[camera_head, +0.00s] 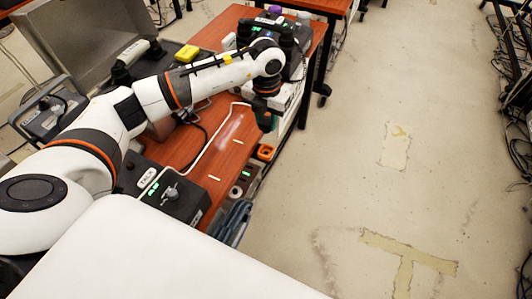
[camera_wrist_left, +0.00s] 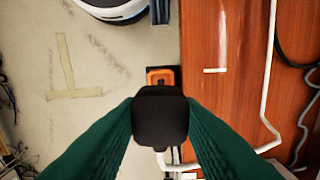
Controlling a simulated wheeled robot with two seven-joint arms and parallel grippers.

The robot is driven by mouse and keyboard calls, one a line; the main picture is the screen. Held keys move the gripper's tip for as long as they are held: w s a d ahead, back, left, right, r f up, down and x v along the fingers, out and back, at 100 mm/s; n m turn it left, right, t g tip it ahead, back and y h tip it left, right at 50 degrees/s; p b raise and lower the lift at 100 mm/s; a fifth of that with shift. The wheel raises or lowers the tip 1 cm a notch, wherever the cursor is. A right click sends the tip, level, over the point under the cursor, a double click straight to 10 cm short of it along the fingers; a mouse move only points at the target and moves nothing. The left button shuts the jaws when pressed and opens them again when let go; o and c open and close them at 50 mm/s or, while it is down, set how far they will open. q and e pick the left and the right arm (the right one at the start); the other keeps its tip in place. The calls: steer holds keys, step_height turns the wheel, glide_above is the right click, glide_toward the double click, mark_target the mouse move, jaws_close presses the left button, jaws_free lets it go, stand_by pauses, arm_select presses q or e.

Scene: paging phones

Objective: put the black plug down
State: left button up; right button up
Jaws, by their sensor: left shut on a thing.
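My left gripper (camera_head: 266,120) points down over the right edge of the red-brown table (camera_head: 222,135) in the head view. In the left wrist view its two dark green fingers (camera_wrist_left: 160,120) are shut on the black plug (camera_wrist_left: 160,112), which sits between the fingertips. A white cable (camera_wrist_left: 200,168) shows just below the plug and runs right onto the table. In the head view the plug is too small to make out against the dark fingers. My right gripper is in neither view.
An orange square piece (camera_head: 264,152) sits at the table edge near the gripper, also in the left wrist view (camera_wrist_left: 161,78). A black box with a knob (camera_head: 176,196) stands nearer. A yellow object (camera_head: 187,53) lies farther back. Open floor (camera_head: 340,190) is to the right.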

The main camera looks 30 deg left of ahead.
arm_select(q)
steer(key=shift+w+f+n, duration=0.1)
steer(key=shift+f+n, duration=0.2)
steer(key=shift+f, duration=0.05)
step_height(320, 180, down, 10)
steer(key=shift+a+r, duration=0.1)
steer(key=shift+r, duration=0.15)
steer(key=shift+f, duration=0.35)
steer(key=o, duration=0.7)
steer(key=shift+r, duration=0.1)
step_height(320, 180, up, 13)
steer(key=shift+f, duration=0.2)
